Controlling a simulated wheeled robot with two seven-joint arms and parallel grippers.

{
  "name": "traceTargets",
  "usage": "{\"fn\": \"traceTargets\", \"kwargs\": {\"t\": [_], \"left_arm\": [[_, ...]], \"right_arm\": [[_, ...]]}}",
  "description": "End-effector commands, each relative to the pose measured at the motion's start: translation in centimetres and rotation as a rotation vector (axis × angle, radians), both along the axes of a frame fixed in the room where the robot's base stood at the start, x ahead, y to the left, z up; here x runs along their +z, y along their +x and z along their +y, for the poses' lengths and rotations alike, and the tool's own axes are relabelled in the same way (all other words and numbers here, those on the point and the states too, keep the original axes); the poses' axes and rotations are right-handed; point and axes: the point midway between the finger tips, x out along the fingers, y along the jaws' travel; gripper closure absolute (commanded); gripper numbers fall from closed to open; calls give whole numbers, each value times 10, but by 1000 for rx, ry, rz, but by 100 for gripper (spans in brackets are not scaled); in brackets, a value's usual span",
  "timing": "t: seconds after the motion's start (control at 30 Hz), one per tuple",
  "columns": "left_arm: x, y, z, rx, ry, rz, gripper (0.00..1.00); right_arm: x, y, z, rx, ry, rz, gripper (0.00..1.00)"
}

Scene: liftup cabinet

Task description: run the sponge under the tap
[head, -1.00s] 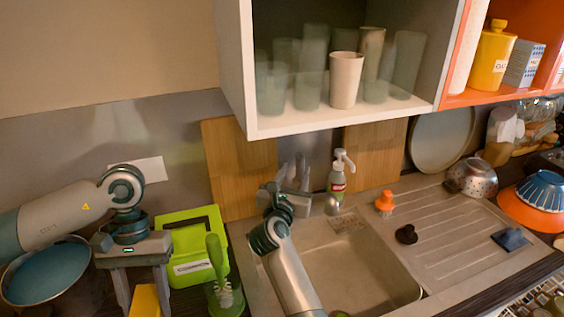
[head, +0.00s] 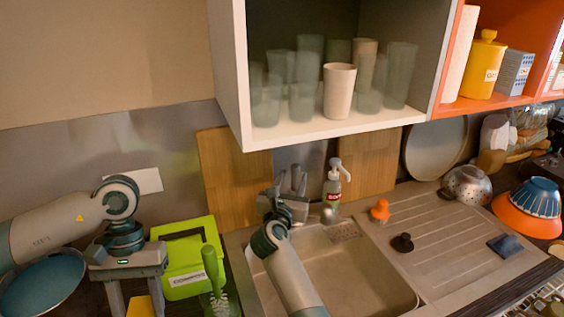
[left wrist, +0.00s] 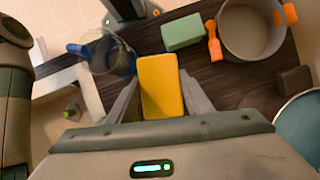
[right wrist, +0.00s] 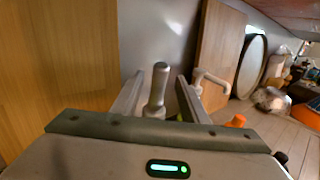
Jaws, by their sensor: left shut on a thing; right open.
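The yellow sponge (left wrist: 161,84) sits between the fingers of my left gripper (head: 137,296), which is shut on it. In the head view the sponge (head: 140,306) shows low at the left, above the counter and left of the sink (head: 350,268). My right gripper (head: 289,192) is open at the back left of the sink. In the right wrist view a grey upright post (right wrist: 158,90), seemingly part of the tap, stands between its open fingers. Whether the fingers touch it I cannot tell. The tap's spout is largely hidden in the head view.
A soap dispenser (head: 334,190) stands behind the sink. A cabinet of glasses (head: 340,128) hangs above. A pot (left wrist: 250,30) shows in the left wrist view.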

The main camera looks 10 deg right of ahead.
Motion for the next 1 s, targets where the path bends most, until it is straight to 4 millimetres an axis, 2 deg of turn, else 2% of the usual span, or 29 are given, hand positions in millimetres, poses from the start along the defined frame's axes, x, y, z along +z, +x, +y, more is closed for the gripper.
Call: {"fn": "traceTargets", "kwargs": {"t": [0.1, 0.5, 0.7, 1.0], "left_arm": [[10, 0, 0, 0, 0, 0, 72], [28, 0, 0, 0, 0, 0, 72], [31, 0, 0, 0, 0, 0, 72], [32, 0, 0, 0, 0, 0, 72]], "right_arm": [[4, 17, -8, -1, -3, 0, 60], [2, 67, -28, -1, -3, 0, 60], [1, 79, -33, 0, -2, 1, 60], [0, 82, -34, 0, 1, 0, 60]]}}
